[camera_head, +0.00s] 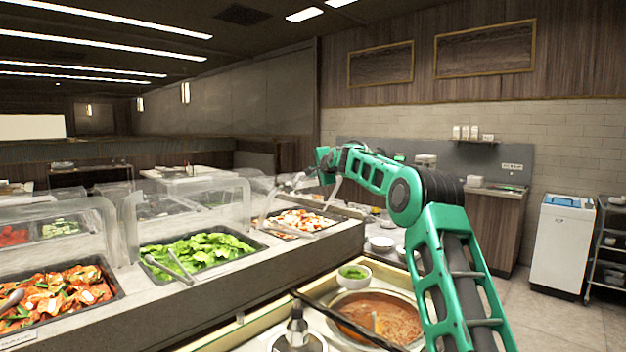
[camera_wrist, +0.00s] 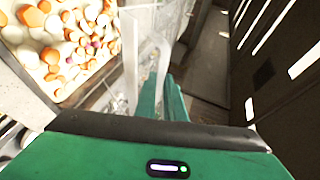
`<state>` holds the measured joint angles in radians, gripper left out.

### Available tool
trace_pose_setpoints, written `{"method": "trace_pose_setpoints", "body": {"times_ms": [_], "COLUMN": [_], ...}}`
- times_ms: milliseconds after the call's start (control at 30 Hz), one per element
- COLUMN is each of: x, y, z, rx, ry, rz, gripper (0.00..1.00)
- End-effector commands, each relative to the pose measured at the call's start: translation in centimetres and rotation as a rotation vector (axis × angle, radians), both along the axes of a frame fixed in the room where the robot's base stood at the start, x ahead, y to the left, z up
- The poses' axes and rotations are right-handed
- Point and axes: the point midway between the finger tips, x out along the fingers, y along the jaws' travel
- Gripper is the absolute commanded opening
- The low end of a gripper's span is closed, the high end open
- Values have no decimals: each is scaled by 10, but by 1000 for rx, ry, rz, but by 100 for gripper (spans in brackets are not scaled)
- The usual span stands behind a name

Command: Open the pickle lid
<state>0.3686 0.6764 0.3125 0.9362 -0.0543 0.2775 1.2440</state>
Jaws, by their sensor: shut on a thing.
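The pickle well (camera_head: 303,222) holds white and orange pieces at the far end of the counter. In the wrist view the pickles (camera_wrist: 62,35) show at the upper left, with no cover visible over the part in view. The clear pickle lid (camera_wrist: 132,60) stands steeply tilted beside them; its outline is faint in the head view. My gripper (camera_wrist: 163,92) is shut on the clear lid's edge. In the head view my gripper (camera_head: 303,181) is above the pickle well. The exact contact on the lid is hard to see.
A lettuce well (camera_head: 205,252) and a kimchi well (camera_head: 60,295) lie nearer along the counter, with clear lids (camera_head: 185,205) standing around them. A pot of soup (camera_head: 385,315) and a small bowl of greens (camera_head: 353,274) sit below my arm. Open floor lies at the right.

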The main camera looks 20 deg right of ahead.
Motion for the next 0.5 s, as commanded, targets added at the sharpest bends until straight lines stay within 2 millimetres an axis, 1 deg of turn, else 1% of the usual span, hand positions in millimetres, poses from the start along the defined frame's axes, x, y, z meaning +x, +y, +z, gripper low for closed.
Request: {"method": "trace_pose_setpoints", "body": {"times_ms": [33,267,300,333,367,500], "x": [-1,-3,-3,-3,-3,-4], "y": [6,-2,-3,-4,-5,-11], "z": [7,7,8,7,7,4], "rx": [1,3,2,2,2,2], "ry": [-10,-11,-11,-10,-9,-6], "rz": [13,9,8,7,6,-1], "gripper": [0,0,16,23,28,28]}}
